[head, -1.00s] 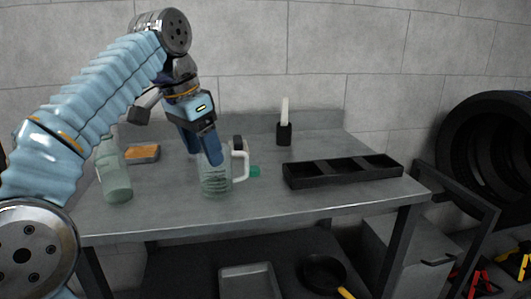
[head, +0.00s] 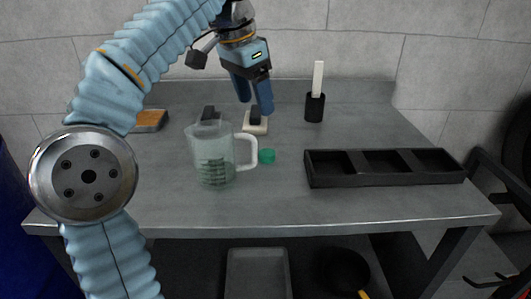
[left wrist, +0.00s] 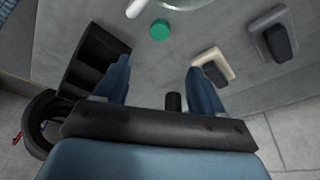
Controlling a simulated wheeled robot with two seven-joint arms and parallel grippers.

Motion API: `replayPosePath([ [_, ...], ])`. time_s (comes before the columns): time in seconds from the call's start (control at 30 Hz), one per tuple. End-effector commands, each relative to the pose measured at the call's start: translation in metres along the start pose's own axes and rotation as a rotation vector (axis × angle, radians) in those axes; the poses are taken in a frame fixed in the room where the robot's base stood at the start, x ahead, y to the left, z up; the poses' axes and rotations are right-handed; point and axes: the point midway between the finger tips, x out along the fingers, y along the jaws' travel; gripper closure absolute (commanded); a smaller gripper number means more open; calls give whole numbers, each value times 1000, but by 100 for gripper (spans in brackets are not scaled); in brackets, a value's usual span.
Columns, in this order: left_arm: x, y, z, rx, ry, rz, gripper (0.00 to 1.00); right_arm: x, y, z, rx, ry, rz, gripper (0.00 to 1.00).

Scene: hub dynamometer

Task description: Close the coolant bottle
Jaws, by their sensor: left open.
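A small green cap (head: 266,156) lies on the grey workbench (head: 290,205), just right of a clear measuring jug's handle; the left wrist view also shows the cap (left wrist: 160,30), beyond my fingertips. My left gripper (head: 254,106) is open and empty above the bench, behind the cap as the head view sees it. Its two blue fingers (left wrist: 158,68) spread apart in the left wrist view. The coolant bottle is not visible now; in the earlier head view a greenish bottle stood at the bench's left, where my arm now blocks the view. My right gripper is not in view.
The clear jug (head: 214,160) stands left of the cap. A black compartment tray (head: 384,168) lies to the right. A black block on a pale base (head: 256,124), a black cup with a white stick (head: 315,105) and an orange-topped block (head: 151,121) stand farther back. The front right is clear.

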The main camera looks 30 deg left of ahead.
Motion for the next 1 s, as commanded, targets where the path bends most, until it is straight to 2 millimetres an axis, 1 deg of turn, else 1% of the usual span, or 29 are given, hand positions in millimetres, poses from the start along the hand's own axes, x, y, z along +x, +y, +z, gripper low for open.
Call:
replayPosePath([
  [0.03, 13, 0, 2, 0, -3, 0, 31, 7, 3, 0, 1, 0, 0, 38],
  [0.1, 28, 0, 2, 0, -3, 1, 31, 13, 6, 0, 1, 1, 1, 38],
  [0.2, 48, 0, 2, -1, -3, 1, 31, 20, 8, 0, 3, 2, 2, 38],
  [0.33, 67, 0, 2, 0, 0, 1, 31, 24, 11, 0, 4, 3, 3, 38],
  [0.4, 73, 0, 2, -1, -1, 1, 31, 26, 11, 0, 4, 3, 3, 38],
  [0.5, 77, 0, 1, -1, 1, 0, 31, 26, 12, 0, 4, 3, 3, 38],
  [0.83, 80, 0, 1, -1, 0, 0, 31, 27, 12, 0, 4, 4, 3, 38],
  [0.87, 82, 0, 2, -1, -1, 1, 31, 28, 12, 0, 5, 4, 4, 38],
  [1.0, 104, 1, 7, -1, -3, 1, 31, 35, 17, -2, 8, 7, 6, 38],
])
